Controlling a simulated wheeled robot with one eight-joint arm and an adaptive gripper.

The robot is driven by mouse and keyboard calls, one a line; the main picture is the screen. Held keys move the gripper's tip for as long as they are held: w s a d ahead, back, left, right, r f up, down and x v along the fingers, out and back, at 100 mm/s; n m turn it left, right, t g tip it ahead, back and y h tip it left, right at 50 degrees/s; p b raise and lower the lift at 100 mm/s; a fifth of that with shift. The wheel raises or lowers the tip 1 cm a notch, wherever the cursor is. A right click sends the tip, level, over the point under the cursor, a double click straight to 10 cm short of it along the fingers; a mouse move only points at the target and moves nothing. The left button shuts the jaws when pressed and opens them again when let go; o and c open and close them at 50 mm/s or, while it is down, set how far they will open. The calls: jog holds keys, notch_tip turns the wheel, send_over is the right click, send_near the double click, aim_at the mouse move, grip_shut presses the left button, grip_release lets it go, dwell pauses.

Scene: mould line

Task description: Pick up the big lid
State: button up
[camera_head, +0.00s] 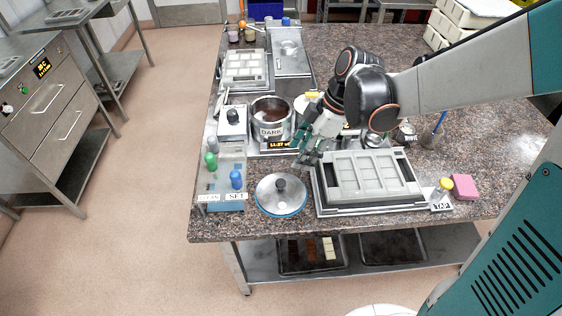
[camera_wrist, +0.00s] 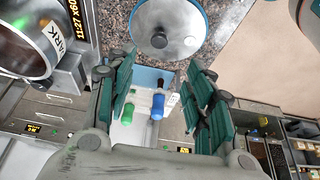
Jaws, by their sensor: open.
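The big lid (camera_head: 281,196) is a round, pale disc with a blue rim and a dark knob. It lies on the granite counter near the front edge, left of the grey mould. In the wrist view the lid (camera_wrist: 182,42) is at the top, beyond the fingertips, with its knob facing me. My gripper (camera_head: 306,150) is above the counter, behind and slightly right of the lid, apart from it. In the wrist view my gripper (camera_wrist: 160,72) has its green-padded fingers spread wide with nothing held between them.
An open steel pot labelled DARK (camera_head: 271,117) stands behind the lid. The grey mould (camera_head: 372,178) is close on the right. A pink block (camera_head: 464,187) lies farther right.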

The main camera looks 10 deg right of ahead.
aim_at(281, 182)
jog(key=b+x, duration=0.4)
jog(key=x, duration=0.9)
jog(key=shift+f, duration=0.1)
grip_shut()
